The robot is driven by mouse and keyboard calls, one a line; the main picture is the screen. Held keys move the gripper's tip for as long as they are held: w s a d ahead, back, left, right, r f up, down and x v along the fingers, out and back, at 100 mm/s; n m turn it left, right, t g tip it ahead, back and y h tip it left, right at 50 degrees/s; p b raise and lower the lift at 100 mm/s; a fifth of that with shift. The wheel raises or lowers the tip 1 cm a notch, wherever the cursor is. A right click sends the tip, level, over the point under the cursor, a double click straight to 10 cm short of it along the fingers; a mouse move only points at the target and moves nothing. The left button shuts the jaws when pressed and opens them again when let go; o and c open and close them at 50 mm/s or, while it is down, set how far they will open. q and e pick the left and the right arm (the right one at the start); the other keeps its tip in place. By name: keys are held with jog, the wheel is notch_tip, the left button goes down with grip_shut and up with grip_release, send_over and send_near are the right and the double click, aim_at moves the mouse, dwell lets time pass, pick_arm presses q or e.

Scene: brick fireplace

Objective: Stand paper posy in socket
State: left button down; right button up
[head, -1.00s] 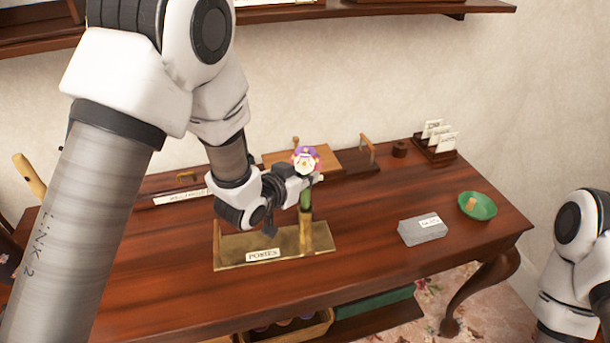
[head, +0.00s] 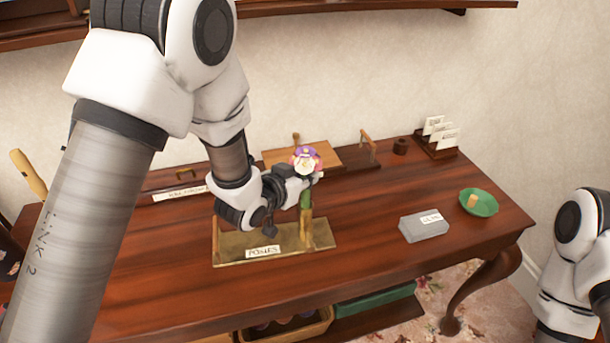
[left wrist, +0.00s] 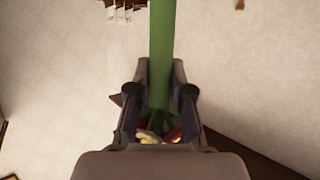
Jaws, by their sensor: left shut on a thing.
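The paper posy (head: 306,160) has a purple, white and pink flower head on a thick green stem (head: 306,198). It looks upright in the head view. My left gripper (head: 308,181) is shut on the posy just below the flowers. In the left wrist view the green stem (left wrist: 162,55) runs between the fingers, with the flower head (left wrist: 160,137) partly hidden near the palm. The brass stand (head: 285,243), labelled for posies, has upright yellow posts; the stem's lower end is over the right one (head: 307,229). I cannot tell whether it is inside a socket. My right gripper is out of view.
A grey labelled block (head: 423,228) and a green dish (head: 479,203) stand on the wooden table (head: 370,265) to the right. A card rack (head: 437,145) and a wooden board with a handle (head: 345,155) are at the back.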

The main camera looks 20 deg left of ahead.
aim_at(303, 191)
pick_arm(q)
jog(key=shift+f+b, duration=1.45)
jog(key=shift+f, duration=0.5)
jog(key=c, duration=1)
grip_release()
jog(key=shift+r, duration=0.1)
jog(key=v, duration=0.7)
jog(key=shift+s+a, duration=0.1)
jog(key=shift+s, duration=0.1)
